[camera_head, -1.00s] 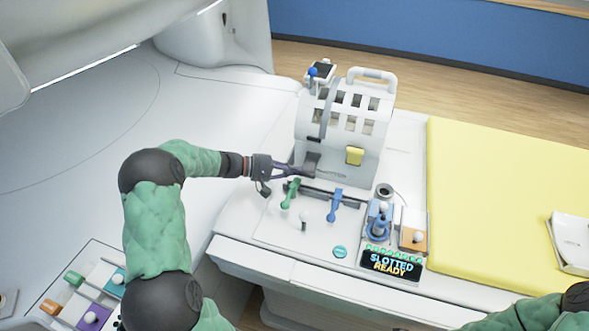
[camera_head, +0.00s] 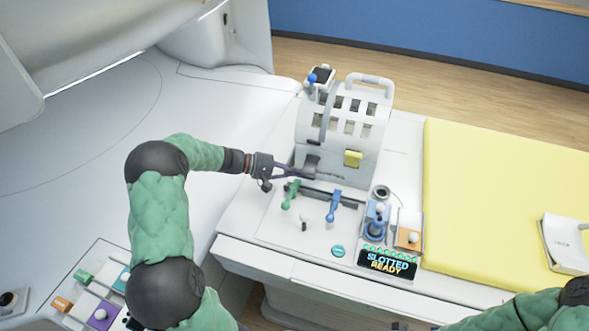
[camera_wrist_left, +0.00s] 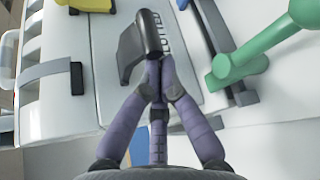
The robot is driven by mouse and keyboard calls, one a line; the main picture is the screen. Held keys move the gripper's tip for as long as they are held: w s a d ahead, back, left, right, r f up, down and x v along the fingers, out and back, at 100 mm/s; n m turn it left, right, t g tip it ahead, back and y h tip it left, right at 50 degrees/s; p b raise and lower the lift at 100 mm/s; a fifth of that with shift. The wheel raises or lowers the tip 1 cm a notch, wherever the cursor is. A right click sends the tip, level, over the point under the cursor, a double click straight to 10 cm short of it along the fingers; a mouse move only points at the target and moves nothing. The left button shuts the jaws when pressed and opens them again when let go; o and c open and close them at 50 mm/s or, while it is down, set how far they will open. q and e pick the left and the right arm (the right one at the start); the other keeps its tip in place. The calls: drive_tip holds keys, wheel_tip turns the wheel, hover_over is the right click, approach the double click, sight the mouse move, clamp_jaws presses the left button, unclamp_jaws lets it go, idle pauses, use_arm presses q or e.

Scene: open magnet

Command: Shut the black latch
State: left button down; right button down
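The black latch (camera_head: 311,164) is a dark, bent lever at the foot of the white slotted coil housing (camera_head: 345,118). In the left wrist view the latch (camera_wrist_left: 141,48) stands out from the white base beside printed lettering. My left gripper (camera_head: 302,175) comes in from the left, low beside the latch. Its purple fingers (camera_wrist_left: 159,76) are brought together at the tips, at the latch's rounded end. They look to be touching it, with nothing seen held between them. My right forearm shows at the lower right; only a small dark part at the bottom edge may be its gripper.
A green lever (camera_head: 290,194) and a blue lever (camera_head: 333,206) stand just in front of the latch. A yellow tab (camera_head: 353,158) is on the housing. A display (camera_head: 387,264) reads "SLOTTED READY". A yellow mat (camera_head: 505,200) lies to the right.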

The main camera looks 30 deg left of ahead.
sight(306, 171)
use_arm(q)
drive_tip(key=shift+s+d+r+n+g+p, duration=0.15)
drive_tip(key=shift+r+n+g+p, duration=0.95)
drive_tip(key=shift+p, duration=2.35)
drive_tip(key=shift+r+n+g+p, duration=0.8)
drive_tip(key=shift+n+p, duration=0.1)
drive_tip(key=shift+p, duration=1.45)
drive_tip(key=n+g+p, duration=0.1)
drive_tip(key=r+g+p, duration=0.1)
drive_tip(key=p, duration=0.1)
drive_tip(key=shift+w+r+n, duration=0.2)
drive_tip(key=shift+w+n, duration=0.1)
drive_tip(key=shift+n, duration=0.1)
drive_tip(key=shift+w+a+r+n+g+h+p, duration=0.2)
drive_tip(key=shift+r+n+g+h+p, duration=0.15)
drive_tip(key=shift+p, duration=0.25)
drive_tip(key=shift+w+r+n+g+p, duration=0.2)
drive_tip(key=shift+r+n+g+p, duration=0.05)
drive_tip(key=shift+n+g+p, duration=0.1)
drive_tip(key=shift+w+a+r, duration=0.2)
drive_tip(key=shift+w+r, duration=0.25)
drive_tip(key=shift+w, duration=0.05)
drive_tip(key=shift+r, duration=0.1)
